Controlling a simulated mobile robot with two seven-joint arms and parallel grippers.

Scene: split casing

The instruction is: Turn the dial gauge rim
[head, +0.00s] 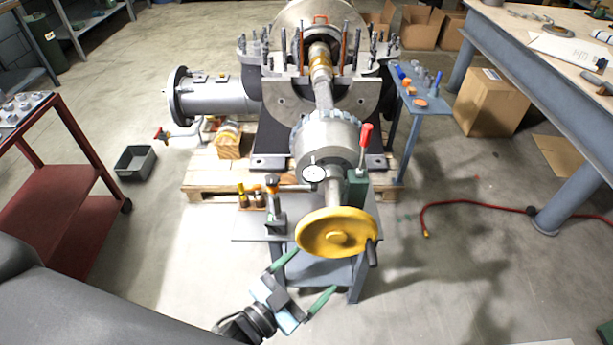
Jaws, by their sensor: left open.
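The dial gauge (314,173) is a small round white-faced dial with a dark rim. It sits near the middle of the head view, in front of the grey coupling and above the yellow handwheel (336,232). A thin arm joins it to a stand (275,210) on the small grey table. My left gripper (309,272) is below and nearer than the gauge, in front of the table. Its two green-tipped fingers are spread wide with nothing between them. It is apart from the gauge. My right gripper does not show.
The handwheel with its dark handle stands close below the gauge. A red-knobbed lever (365,135) is to its right. Brass pieces (250,197) stand left of the stand. A red cart (60,190) is at left, and a red hose (480,206) lies on the floor at right.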

